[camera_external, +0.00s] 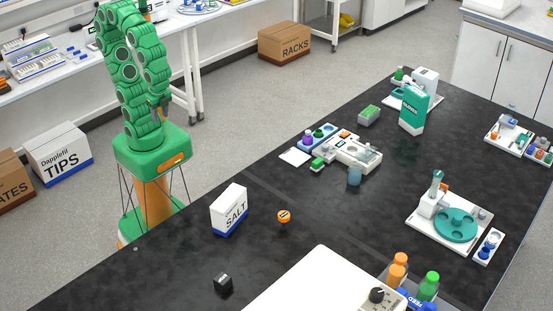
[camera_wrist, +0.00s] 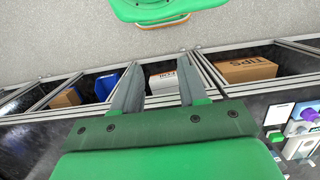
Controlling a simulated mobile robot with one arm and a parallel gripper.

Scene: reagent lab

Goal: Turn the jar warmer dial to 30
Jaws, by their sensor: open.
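A black dial (camera_external: 377,295) sits on a white panel at the bottom edge of the external view, next to orange-capped and green-capped bottles. It looks like the jar warmer dial. Its reading is too small to make out, and the unit is cut off by the frame. My gripper (camera_wrist: 158,75) is open and empty in the wrist view, with its two grey fingers apart. In the external view my green arm is folded up at the left, away from the dial. The dial does not show in the wrist view.
A white salt box (camera_external: 229,210), an orange round item (camera_external: 284,216) and a small black block (camera_external: 223,283) stand on the black bench. A large white surface (camera_external: 310,285) lies beside the dial panel. A turntable device (camera_external: 455,225) stands at the right. The bench middle is mostly clear.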

